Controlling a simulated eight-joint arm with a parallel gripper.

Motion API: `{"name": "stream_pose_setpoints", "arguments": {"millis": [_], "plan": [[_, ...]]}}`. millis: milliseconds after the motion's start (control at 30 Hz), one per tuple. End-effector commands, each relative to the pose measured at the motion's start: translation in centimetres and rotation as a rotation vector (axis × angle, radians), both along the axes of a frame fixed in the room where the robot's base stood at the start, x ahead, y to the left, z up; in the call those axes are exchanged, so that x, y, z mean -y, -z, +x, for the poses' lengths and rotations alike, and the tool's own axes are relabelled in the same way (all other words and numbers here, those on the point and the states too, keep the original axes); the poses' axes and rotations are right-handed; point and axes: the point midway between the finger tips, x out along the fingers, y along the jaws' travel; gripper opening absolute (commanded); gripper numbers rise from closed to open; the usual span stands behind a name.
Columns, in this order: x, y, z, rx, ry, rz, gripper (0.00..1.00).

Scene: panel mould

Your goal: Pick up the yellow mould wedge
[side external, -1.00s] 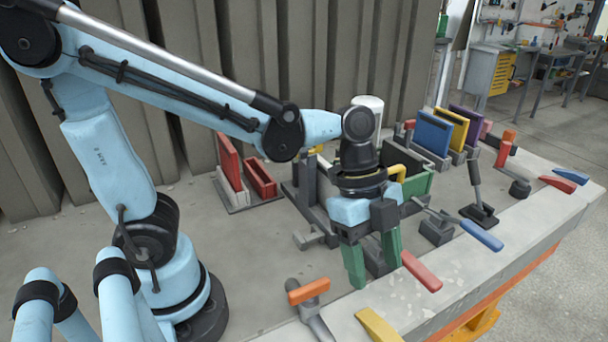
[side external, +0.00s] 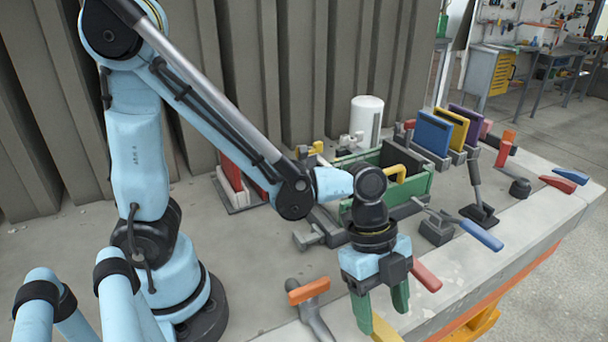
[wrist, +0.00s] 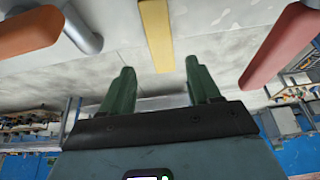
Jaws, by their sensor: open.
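The yellow mould wedge (side external: 385,330) lies on the front strip of the bench in the side view, its upper part hidden by my gripper. My gripper (side external: 381,306) points down over it, with its green fingers apart and nothing held. In the wrist view the wedge (wrist: 156,35) is a long yellow bar at the top middle. Its near end appears in line with the gap between the open fingers of my gripper (wrist: 160,68). I cannot tell how high the fingertips are above the bench.
An orange-handled clamp (side external: 309,291) lies left of the wedge, and a red handle (side external: 426,277) is close on its right. A blue-handled clamp (side external: 481,235) is farther right. Behind stand the green mould box (side external: 416,185) and a rack with blue (side external: 433,133) and yellow panels.

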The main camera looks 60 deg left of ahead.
Motion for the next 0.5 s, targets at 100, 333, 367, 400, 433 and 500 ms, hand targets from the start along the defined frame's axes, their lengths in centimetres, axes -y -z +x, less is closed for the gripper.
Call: {"name": "stream_pose_setpoints", "arguments": {"millis": [100,333,367,400,433,500], "plan": [[0.6,1.1,0.2,0.001,0.002,0.000,0.62],[1.5,3.2,0.4,-0.001,0.001,0.001,0.62],[1.6,3.4,0.4,-0.001,0.001,0.001,0.62],[1.7,3.6,0.4,0.000,0.001,0.001,0.62],[1.7,3.8,0.4,0.000,0.001,0.001,0.62],[1.8,4.0,0.4,0.000,0.001,0.000,0.62]]}}
